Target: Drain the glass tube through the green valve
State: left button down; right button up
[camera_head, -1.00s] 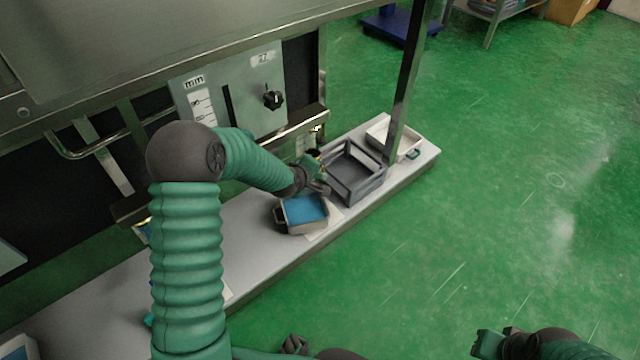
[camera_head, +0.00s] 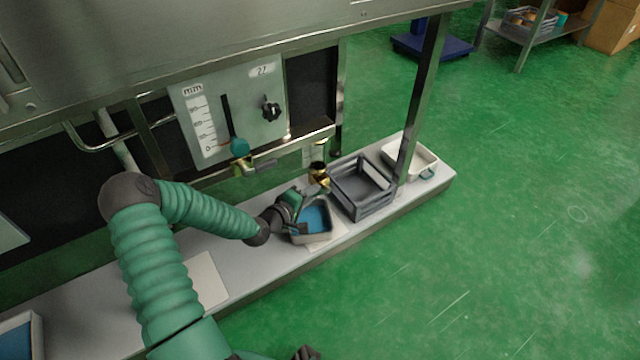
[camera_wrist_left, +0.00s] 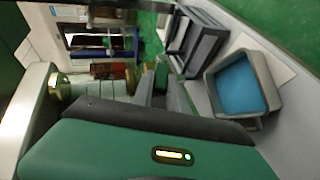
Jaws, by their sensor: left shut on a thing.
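The glass tube (camera_head: 314,153) stands upright at the right end of the panel, above a brass fitting (camera_head: 318,171). My left gripper (camera_head: 303,198) is just below this fitting, above the blue-lined tray (camera_head: 313,220). It is shut on a small part that looks like the green valve's handle; the fingers largely hide it. In the left wrist view the closed fingers (camera_wrist_left: 162,80) point at a small greenish piece, with the tray (camera_wrist_left: 240,85) to their right. The liquid level in the tube is too small to tell.
A grey crate (camera_head: 361,186) stands right of the tray, and a white bin (camera_head: 410,157) beyond it by a steel post (camera_head: 420,95). The scale panel (camera_head: 205,120) has a black knob (camera_head: 271,109).

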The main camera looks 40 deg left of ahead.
pick_arm(q)
jog(key=shift+s+a+f, duration=0.25)
jog(key=shift+a+f, duration=0.1)
jog(key=shift+f, duration=0.25)
jog(key=f+t+b, duration=0.1)
jog(key=t+b, duration=0.1)
jog(key=n+t+b, duration=0.1)
jog(key=t+b, duration=0.1)
jog(key=shift+f+n, duration=0.3)
jog(key=shift+f, duration=0.05)
jog(key=c, duration=1.3)
grip_release()
jog(key=shift+a, duration=0.1)
jog(key=shift+r, duration=0.15)
